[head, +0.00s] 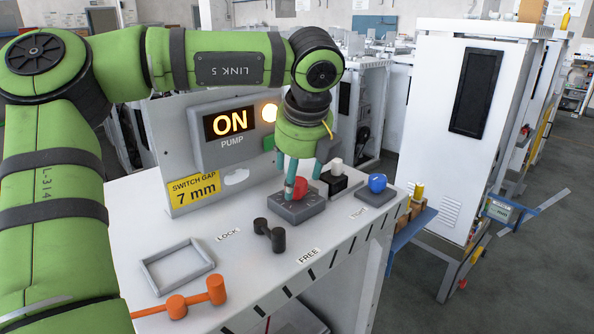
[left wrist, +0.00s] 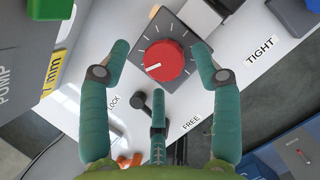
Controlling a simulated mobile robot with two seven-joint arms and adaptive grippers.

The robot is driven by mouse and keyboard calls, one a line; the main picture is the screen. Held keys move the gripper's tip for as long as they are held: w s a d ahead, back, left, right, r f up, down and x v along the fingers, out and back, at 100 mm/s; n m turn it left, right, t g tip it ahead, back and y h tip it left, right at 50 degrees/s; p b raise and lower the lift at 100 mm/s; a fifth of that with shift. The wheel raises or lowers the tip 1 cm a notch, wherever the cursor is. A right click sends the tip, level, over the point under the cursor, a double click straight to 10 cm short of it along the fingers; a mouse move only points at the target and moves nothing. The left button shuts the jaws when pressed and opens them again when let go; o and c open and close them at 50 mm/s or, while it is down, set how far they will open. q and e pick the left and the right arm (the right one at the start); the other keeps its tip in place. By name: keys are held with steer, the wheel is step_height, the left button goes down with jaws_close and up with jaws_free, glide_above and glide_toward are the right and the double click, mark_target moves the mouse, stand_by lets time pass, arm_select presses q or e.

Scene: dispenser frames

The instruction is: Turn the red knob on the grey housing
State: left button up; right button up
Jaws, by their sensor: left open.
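The red knob (head: 300,187) sits on top of the grey housing (head: 297,209) on the white bench top. In the left wrist view the round knob (left wrist: 165,61) has a white pointer line at its left, and the housing (left wrist: 178,23) has white tick marks around it. My left gripper (head: 302,178) points down over the knob with its teal fingers open. In the left wrist view the fingertips (left wrist: 161,52) stand on both sides of the knob, with a gap visible on each side. The third finger lies below it. The head view partly hides the knob behind a finger.
A black lever (head: 269,235) stands between the LOCK and FREE labels. A blue knob (head: 377,183) on a grey base and a black block with a white button (head: 336,164) are to the right. Orange handles (head: 178,305) and an empty grey frame (head: 177,266) lie nearer.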

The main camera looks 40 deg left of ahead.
arm_select(q)
steer(key=shift+w+a+f, duration=0.15)
steer(key=shift+w+f, duration=0.05)
steer(key=shift+f, duration=0.25)
steer(key=shift+w+a+f, duration=0.1)
steer(key=shift+w+f, duration=0.05)
steer(key=shift+f, duration=0.1)
steer(key=c, duration=1.1)
steer(key=shift+o, duration=0.2)
steer(key=shift+r, duration=0.1)
arm_select(e)
steer(key=shift+w+a+r, duration=0.15)
steer(key=shift+w+r, duration=0.05)
steer(key=shift+w, duration=0.65)
